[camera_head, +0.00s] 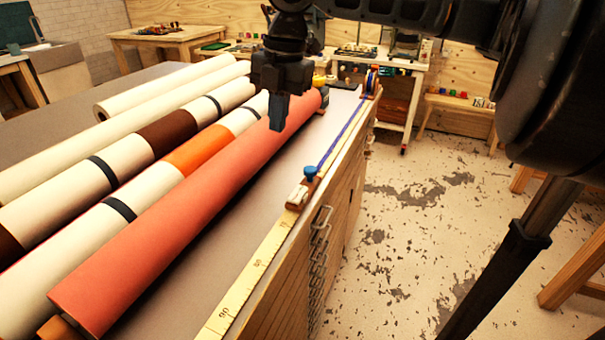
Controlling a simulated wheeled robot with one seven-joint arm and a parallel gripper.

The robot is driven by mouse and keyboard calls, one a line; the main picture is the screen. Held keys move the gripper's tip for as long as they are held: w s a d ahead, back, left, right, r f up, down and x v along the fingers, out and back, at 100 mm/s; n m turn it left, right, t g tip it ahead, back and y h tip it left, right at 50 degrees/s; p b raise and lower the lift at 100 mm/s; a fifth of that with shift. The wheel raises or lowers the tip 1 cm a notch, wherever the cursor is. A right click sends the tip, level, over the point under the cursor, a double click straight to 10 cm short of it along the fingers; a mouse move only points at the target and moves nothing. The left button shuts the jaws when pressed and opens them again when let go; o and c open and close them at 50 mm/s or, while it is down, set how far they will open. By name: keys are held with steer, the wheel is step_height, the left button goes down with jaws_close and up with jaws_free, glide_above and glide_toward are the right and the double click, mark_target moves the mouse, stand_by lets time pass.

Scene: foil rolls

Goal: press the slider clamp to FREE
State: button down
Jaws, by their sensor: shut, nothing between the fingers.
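The slider clamp (301,193) sits on the yellow measuring rail (252,273) along the table's right edge. It is a small brown block with a whitish top part and a blue knob (310,172) at its far end. The lettering and the clamp's setting are too small to read. My gripper (279,127) is shut and empty, pointing down above the red roll, left of and farther back than the clamp. It is apart from the clamp.
A red roll (190,215) and several cream rolls with dark and orange bands lie on the grey table (262,207) at left. A blue strip runs along the rail to a blue reel (371,81) at the far end. Metal links (318,240) hang on the table's side. Workbenches stand behind.

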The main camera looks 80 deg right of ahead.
steer(key=g, duration=0.1)
glide_above(303, 186)
steer(key=shift+f, duration=0.1)
step_height(303, 186, down, 14)
steer(key=shift+r+p, duration=0.1)
steer(key=shift+p, duration=0.55)
stand_by(0.3)
steer(key=shift+d+f, duration=0.1)
steer(key=shift+f, duration=0.1)
steer(key=shift+r, duration=0.1)
